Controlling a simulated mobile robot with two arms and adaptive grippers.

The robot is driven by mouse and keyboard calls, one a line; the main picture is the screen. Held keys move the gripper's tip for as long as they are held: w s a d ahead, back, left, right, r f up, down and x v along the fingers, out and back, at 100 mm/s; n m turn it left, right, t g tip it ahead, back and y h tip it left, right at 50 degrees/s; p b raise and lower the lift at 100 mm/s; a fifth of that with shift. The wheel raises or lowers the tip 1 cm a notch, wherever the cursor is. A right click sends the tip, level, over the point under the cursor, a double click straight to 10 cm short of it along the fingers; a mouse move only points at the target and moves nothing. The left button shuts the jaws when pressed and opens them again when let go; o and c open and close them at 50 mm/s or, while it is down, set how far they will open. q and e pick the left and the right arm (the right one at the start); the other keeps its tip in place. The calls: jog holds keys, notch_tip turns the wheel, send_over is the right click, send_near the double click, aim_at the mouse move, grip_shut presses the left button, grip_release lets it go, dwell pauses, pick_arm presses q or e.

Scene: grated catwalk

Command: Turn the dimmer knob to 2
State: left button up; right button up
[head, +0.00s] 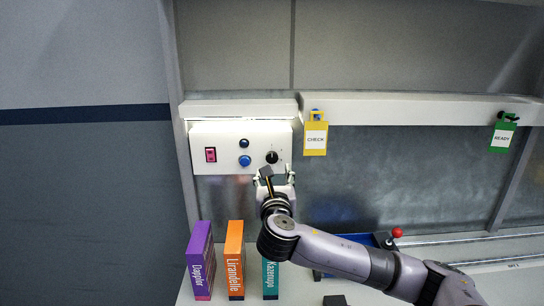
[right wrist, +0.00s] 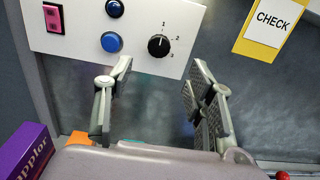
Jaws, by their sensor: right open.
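The dimmer knob (head: 272,157) is a round black knob at the lower right of a white control panel (head: 225,137). In the right wrist view the knob (right wrist: 158,46) has the marks 1, 2 and 3 around its right side, with 1 at the top, 2 at the right and 3 lower right. A small pale pointer line shows on it, but its exact setting is hard to tell. My right gripper (head: 273,176) is open and empty just below the knob; in the wrist view its fingers (right wrist: 162,85) stand apart on either side below it. My left gripper is out of view.
A blue button (head: 244,160), a dark button above it and a pink rocker switch (head: 210,155) share the panel. A yellow CHECK tag (head: 316,139) hangs to the right. Purple, orange and teal boxes (head: 235,260) stand below. A red-balled lever (head: 397,232) is behind my arm.

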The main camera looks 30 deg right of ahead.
aim_at(272, 158)
jog(key=p+x, duration=0.1)
jog(key=x, duration=0.8)
jog(key=shift+w+d, duration=0.1)
jog(key=shift+w, duration=0.25)
jog(key=shift+w+d+p, duration=0.2)
jog(key=shift+w+p, duration=0.05)
jog(key=shift+p, duration=0.05)
jog(key=shift+w+d+f, duration=0.1)
jog(key=shift+w, duration=0.1)
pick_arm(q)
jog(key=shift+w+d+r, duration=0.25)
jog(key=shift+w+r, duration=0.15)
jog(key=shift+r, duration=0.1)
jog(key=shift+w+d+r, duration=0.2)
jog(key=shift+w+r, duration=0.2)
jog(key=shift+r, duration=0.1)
pick_arm(e)
jog(key=shift+c, duration=0.4)
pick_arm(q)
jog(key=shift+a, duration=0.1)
pick_arm(e)
jog(key=c, duration=1.1)
